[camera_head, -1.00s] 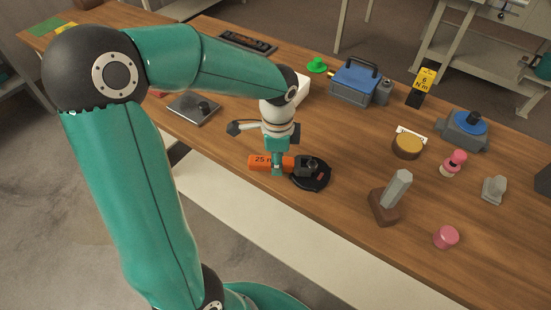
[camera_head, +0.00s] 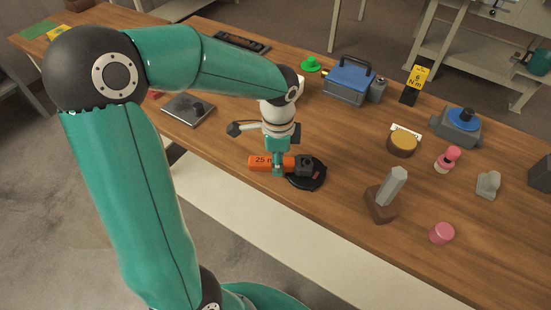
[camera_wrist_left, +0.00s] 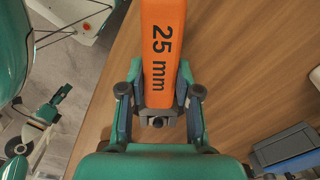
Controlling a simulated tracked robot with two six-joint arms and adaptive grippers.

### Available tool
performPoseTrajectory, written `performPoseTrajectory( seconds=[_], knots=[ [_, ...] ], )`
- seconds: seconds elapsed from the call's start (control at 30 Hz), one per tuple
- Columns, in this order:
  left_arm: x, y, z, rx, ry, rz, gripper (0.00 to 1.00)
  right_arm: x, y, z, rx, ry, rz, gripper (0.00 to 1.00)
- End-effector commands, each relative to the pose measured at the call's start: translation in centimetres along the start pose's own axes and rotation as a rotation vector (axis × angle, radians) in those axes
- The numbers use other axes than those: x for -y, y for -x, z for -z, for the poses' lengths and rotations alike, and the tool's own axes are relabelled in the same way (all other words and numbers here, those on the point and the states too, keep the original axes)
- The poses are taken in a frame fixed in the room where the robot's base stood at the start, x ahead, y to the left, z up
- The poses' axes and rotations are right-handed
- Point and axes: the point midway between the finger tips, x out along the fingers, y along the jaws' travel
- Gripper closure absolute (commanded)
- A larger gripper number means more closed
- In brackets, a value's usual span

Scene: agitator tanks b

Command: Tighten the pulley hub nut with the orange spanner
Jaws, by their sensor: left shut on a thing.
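The orange spanner (camera_head: 260,162), marked 25 mm, is in my left gripper (camera_head: 278,168). The gripper points down at the near edge of the bench and is shut on the orange handle. In the left wrist view the handle (camera_wrist_left: 163,45) runs up between the fingers of the left gripper (camera_wrist_left: 160,100). The spanner's dark head points right, at a flat black round piece (camera_head: 309,180) with a red mark; I cannot tell if they touch. A grey housing with a blue round top (camera_head: 463,115) stands at the right. I cannot make out a hub nut. My right gripper is not in view.
A grey hexagonal post on a brown block (camera_head: 381,205), a pink cylinder (camera_head: 441,233) and a round yellow-topped piece (camera_head: 403,143) stand right of the gripper. A blue toolbox (camera_head: 350,82) and a yellow 6 N m sign (camera_head: 419,76) stand behind. Bare wood lies between.

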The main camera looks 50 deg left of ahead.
Motion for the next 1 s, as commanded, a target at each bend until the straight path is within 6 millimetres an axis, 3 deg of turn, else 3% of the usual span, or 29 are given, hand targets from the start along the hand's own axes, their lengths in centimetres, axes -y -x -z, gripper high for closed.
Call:
performPoseTrajectory(
  seconds=[0.57, 1.0],
  knots=[
    [0.1, 0.1, 0.0, -0.001, -0.005, 0.001, 1.0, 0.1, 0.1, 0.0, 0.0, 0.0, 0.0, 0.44],
    [1.5, 0.1, 0.1, 0.0, -0.204, 0.001, 1.0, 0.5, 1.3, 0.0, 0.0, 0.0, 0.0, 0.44]
  ],
)
